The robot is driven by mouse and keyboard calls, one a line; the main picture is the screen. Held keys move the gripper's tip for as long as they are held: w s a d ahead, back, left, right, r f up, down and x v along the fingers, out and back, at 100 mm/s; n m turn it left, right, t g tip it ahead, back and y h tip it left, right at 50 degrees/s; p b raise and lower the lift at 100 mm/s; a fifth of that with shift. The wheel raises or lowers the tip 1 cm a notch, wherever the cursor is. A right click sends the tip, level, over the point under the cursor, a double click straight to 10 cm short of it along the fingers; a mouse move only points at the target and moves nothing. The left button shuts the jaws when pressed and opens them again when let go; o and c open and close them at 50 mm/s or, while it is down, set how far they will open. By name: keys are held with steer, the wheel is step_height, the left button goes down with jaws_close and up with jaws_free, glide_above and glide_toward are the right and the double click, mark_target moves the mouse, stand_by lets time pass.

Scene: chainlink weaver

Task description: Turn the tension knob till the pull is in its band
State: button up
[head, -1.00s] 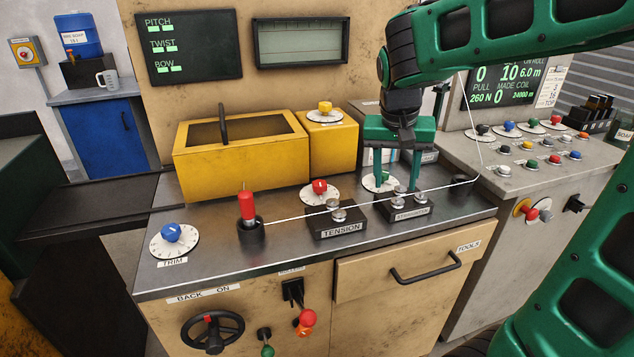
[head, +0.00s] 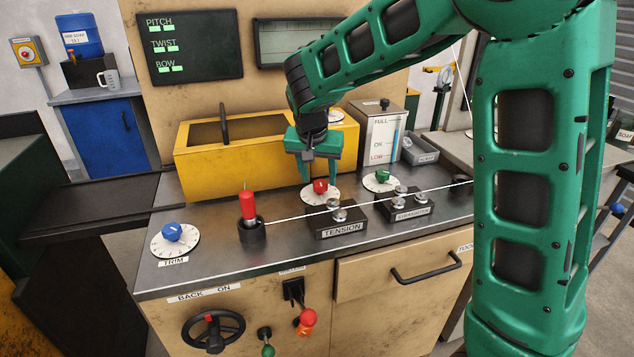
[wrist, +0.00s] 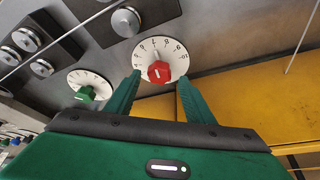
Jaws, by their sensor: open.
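The tension knob (head: 320,186) is red and sits on a white numbered dial (head: 309,197) behind the block labelled TENSION (head: 337,230). In the wrist view, the red knob (wrist: 158,72) shows just beyond and between my fingertips, on its dial (wrist: 147,47). My gripper (head: 318,179) points down over the knob, fingers apart on either side of it, with nothing held. In the wrist view, my gripper (wrist: 158,82) is also open; I cannot tell whether a finger touches the knob. The pull readout is hidden behind my arm in the head view.
A white wire (head: 290,217) runs across the rollers in front of the knob. A green knob (head: 382,177) stands to the right, a yellow box (head: 225,180) close behind. A red-handled post (head: 247,205) and blue TRIM knob (head: 172,232) are to the left.

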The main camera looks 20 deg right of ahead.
mark_target(320, 188)
steer(key=shift+x, duration=1.4)
steer(key=c, duration=1)
steer(key=shift+d+n+y, duration=0.2)
steer(key=shift+n+y, duration=0.3)
steer(key=shift+n, duration=0.8)
steer(key=n+y, duration=0.1)
steer(key=n, duration=0.2)
steer(key=shift+t, duration=0.4)
steer(key=o, duration=1)
steer(key=shift+s, duration=0.1)
